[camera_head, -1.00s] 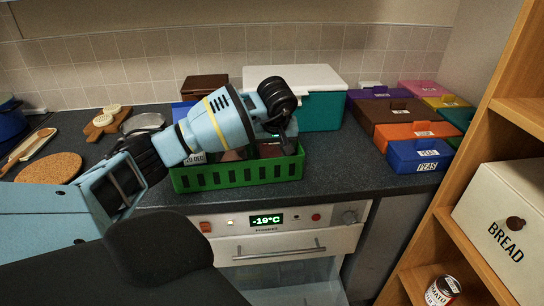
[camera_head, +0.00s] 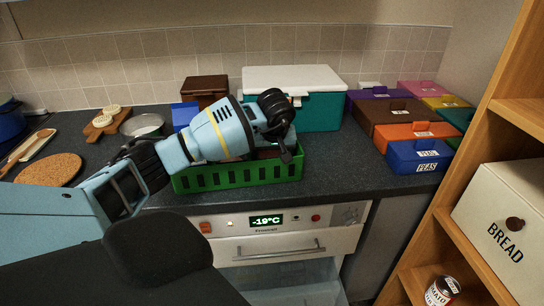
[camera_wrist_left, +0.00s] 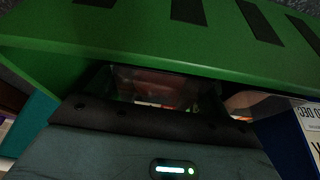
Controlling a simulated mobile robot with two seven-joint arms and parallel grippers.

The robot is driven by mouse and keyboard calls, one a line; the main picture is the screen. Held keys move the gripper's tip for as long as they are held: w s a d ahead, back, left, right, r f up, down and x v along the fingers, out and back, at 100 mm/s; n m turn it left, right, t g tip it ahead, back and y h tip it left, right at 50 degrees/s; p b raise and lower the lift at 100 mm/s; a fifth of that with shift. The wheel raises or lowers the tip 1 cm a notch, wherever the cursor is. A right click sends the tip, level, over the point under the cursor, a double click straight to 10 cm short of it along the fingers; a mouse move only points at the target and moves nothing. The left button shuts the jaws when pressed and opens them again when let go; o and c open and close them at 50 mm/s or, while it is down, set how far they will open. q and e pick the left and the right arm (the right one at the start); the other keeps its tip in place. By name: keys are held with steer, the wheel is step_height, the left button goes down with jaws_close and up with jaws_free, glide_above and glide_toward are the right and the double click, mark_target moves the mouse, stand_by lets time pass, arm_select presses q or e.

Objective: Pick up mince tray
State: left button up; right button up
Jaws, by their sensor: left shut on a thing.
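A green slotted basket (camera_head: 238,175) stands at the front edge of the dark counter. My left gripper (camera_head: 287,152) reaches down into it from above, tilted, and hides much of its inside. In the left wrist view a dark, clear-topped tray with reddish contents, apparently the mince tray (camera_wrist_left: 155,85), lies between the fingers of my left gripper (camera_wrist_left: 158,103), under the green basket wall. The gripper is shut on it; the exact contact is dark and partly hidden. My right gripper is not in view.
A teal box with a white lid (camera_head: 318,110) stands behind the basket. Colored boxes, including a blue one marked PEAS (camera_head: 418,153), fill the counter's right. A wooden shelf (camera_head: 455,235) with a bread bin (camera_head: 500,215) rises at right. A freezer front (camera_head: 270,240) is below.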

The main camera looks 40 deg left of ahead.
arm_select(q)
step_height(320, 180, up, 10)
steer(key=shift+r, duration=0.1)
stand_by(0.4)
